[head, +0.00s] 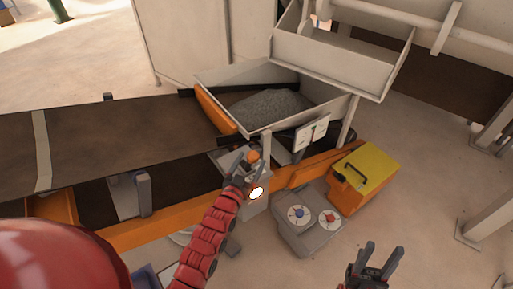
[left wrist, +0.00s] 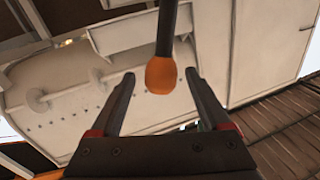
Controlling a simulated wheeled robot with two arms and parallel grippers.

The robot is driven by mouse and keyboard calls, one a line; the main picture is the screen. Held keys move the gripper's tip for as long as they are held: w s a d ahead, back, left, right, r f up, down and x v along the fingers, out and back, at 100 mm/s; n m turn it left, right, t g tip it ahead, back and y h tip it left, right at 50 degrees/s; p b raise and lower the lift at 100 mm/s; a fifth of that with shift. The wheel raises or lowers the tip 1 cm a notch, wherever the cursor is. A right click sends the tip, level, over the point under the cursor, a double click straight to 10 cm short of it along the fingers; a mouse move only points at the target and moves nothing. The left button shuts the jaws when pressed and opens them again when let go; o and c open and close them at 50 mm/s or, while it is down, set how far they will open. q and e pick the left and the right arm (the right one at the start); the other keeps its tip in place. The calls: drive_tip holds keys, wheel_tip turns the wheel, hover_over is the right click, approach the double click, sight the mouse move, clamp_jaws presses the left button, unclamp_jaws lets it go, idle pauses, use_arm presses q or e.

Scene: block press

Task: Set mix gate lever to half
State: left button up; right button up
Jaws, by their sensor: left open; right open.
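The mix gate lever has an orange knob (head: 253,155), beside the grey hopper. In the left wrist view the orange knob (left wrist: 161,76) hangs on a dark rod between the two fingers of my left gripper (left wrist: 160,85), with gaps on both sides. In the head view my left gripper (head: 250,170) is at the lever and partly hides it. It is open. My right gripper (head: 378,258) is open and empty at the lower right, over bare floor. A white plate with markings (head: 311,132) stands just right of the lever; its marks are too small to read.
The hopper (head: 335,108) holds grey gravel (head: 268,108). A dark conveyor (head: 110,140) with an orange frame runs to the left. Floor at the lower right is clear.

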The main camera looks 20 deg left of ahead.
use_arm(q)
drive_tip(key=w, duration=0.3)
drive_tip(key=w+p, duration=0.1)
drive_tip(key=w, duration=0.1)
drive_tip(key=shift+w+d, duration=0.25)
drive_tip(key=shift+w, duration=0.05)
clamp_jaws()
